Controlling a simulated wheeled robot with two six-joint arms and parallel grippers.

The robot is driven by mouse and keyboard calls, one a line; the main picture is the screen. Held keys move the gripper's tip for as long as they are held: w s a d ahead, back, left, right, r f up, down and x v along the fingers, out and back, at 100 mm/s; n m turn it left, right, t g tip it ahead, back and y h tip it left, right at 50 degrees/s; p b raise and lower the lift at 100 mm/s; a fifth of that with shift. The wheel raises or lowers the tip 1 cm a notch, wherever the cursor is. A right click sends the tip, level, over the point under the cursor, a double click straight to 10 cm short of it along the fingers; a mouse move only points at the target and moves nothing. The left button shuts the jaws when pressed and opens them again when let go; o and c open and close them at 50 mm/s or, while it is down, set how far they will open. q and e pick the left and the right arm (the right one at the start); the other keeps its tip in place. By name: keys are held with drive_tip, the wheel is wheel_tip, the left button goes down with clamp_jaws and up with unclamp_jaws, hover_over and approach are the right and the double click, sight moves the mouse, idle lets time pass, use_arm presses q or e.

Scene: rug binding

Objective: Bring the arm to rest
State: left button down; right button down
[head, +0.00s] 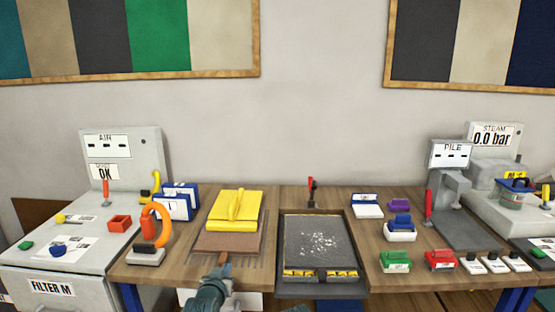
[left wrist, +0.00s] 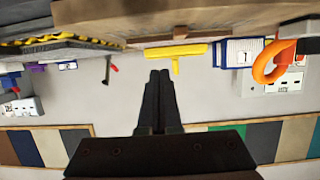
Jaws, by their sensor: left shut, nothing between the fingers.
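My left gripper (head: 221,272) is at the front edge of the workbench in the head view, just in front of the brown board (head: 228,243). In the left wrist view its two dark fingers (left wrist: 160,76) are together, with nothing between them. That view is upside down, with the bench along the top and the wall below. My right gripper is in neither view.
A yellow block with a ridge (head: 236,210) sits on the brown board. An orange looped tool (head: 156,222) stands left. A dark tray with white specks (head: 318,240) lies right. Green (head: 395,261) and red (head: 440,260) blocks line the right front.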

use_arm(q)
drive_tip(key=s+d+f+m+g+p, duration=0.1)
drive_tip(key=s+d+f+g+p, duration=0.3)
drive_tip(key=s, duration=0.3)
drive_tip(key=s+d+f+m+g+p, duration=0.2)
drive_tip(key=s+d+f+g+p, duration=0.1)
drive_tip(key=s+d+g, duration=0.4)
drive_tip(key=s+a+g+y+p, duration=0.1)
drive_tip(key=s+a+g+y, duration=0.1)
drive_tip(key=s, duration=0.7)
drive_tip(key=shift+s+r+g+p, duration=0.2)
drive_tip(key=shift+r+g+p, duration=0.15)
drive_tip(key=shift+g, duration=0.45)
drive_tip(key=shift+w+r, duration=0.1)
drive_tip(key=shift+w, duration=0.05)
